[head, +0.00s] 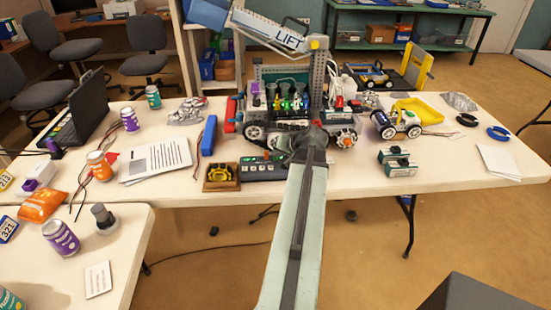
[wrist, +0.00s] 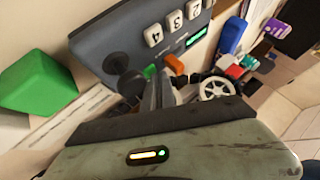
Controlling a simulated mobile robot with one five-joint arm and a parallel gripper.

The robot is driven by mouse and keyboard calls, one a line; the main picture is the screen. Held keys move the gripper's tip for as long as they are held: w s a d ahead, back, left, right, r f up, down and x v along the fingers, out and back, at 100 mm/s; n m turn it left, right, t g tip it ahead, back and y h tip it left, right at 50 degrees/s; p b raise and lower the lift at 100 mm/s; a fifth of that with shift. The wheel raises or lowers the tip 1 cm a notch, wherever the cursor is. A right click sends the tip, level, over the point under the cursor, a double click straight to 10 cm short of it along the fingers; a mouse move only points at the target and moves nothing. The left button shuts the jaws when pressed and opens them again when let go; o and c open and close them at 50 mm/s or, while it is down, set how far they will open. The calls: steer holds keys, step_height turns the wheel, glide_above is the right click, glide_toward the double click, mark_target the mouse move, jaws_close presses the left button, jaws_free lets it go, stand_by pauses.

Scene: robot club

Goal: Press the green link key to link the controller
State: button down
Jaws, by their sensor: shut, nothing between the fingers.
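The controller is a dark grey box with a green-lit display, seen in the head view (head: 262,168) on the table and large in the wrist view (wrist: 115,35). In the wrist view it carries white number keys, a black knob, an orange key (wrist: 175,63) and the small green link key (wrist: 150,71). My gripper (wrist: 158,82) is shut and empty, its tips right by the green and orange keys. I cannot tell whether they touch the green key. In the head view my gripper (head: 309,138) is partly hidden by my arm, at the controller's right end.
A wheeled robot with a LIFT sign (head: 288,38) stands just behind the controller. A wooden tray (head: 221,178) sits at its left, and a dark green block-like part (head: 397,162) lies to the right. A green block (wrist: 38,82) shows at the wrist view's left.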

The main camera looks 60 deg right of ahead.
mark_target(277, 159)
steer(key=shift+f, duration=0.15)
stand_by(0.3)
steer(key=shift+a, duration=0.1)
steer(key=shift+r+p, duration=0.75)
steer(key=shift+r, duration=0.1)
step_height(277, 159, up, 5)
steer(key=p, duration=0.5)
steer(key=shift+r, duration=0.1)
stand_by(0.3)
